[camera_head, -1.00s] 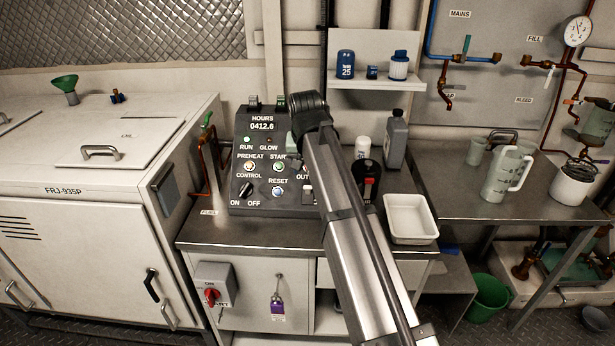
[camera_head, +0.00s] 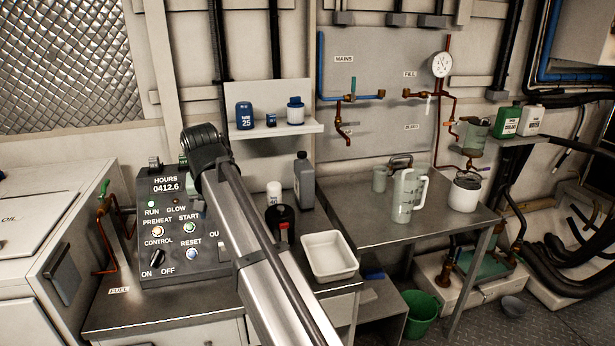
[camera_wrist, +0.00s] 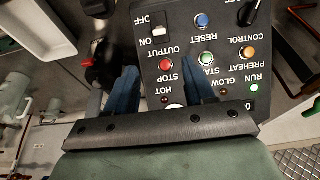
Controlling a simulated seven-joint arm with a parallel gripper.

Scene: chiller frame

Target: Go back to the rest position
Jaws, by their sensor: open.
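My gripper (camera_wrist: 160,90) shows in the wrist view with its two blue fingers apart and nothing between them. It is above the control panel, which lies beyond the fingers in that view; whether it touches the panel cannot be told. In the head view my arm reaches up across the counter, and its end hides part of the panel's right side and the gripper itself. The control panel (camera_head: 176,262) has its RUN lamp lit green, its hour display reading 0412.6, and a black control knob (camera_head: 157,257).
A white tray (camera_head: 329,258), a grey bottle (camera_head: 304,180) and a black-and-red item (camera_head: 281,226) stand right of my arm. A side table (camera_head: 365,232) holds a clear jug (camera_head: 407,195). A shelf (camera_head: 275,133) with blue containers is behind. A green bucket (camera_head: 420,312) is on the floor.

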